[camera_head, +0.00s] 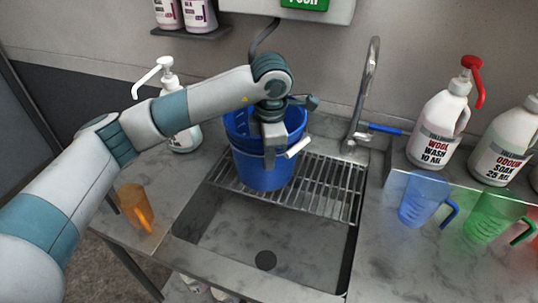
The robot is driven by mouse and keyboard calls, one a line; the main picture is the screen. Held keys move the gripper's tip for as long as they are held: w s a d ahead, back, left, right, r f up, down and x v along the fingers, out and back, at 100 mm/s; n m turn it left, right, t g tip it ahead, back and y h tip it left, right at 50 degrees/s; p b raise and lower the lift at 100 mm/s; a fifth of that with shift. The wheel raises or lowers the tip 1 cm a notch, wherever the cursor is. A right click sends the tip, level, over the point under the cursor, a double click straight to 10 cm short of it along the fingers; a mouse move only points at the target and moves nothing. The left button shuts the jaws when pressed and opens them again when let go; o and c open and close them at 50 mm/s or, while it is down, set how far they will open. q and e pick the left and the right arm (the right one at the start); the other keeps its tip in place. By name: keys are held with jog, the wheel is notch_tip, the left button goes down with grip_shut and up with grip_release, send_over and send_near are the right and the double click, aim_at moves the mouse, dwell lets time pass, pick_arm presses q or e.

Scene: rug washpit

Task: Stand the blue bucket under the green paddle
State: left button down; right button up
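The blue bucket (250,168) is upright over the wire rack at the back left of the sink. Its thin handle with a white grip (298,147) lies down across its front. The green paddle (304,4), marked PUSH, is on a grey wall box at the top edge, cut off by the frame. My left gripper (273,152) points down at the bucket's near side, its fingers overlapping the rim and the handle beside the white grip. The fingers' gap and any hold are hidden by the viewing angle. My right gripper is out of view.
The metal rack (325,188) spans the sink's rear, with a tall tap (365,95) behind its right side. A white pump bottle (184,135) and orange jug (136,206) stand left. Blue jug (420,200), green jug (492,216) and wool wash bottle (436,130) stand right.

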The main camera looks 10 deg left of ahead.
pick_arm(q)
jog(key=shift+f, duration=0.15)
jog(key=c, duration=2)
grip_release()
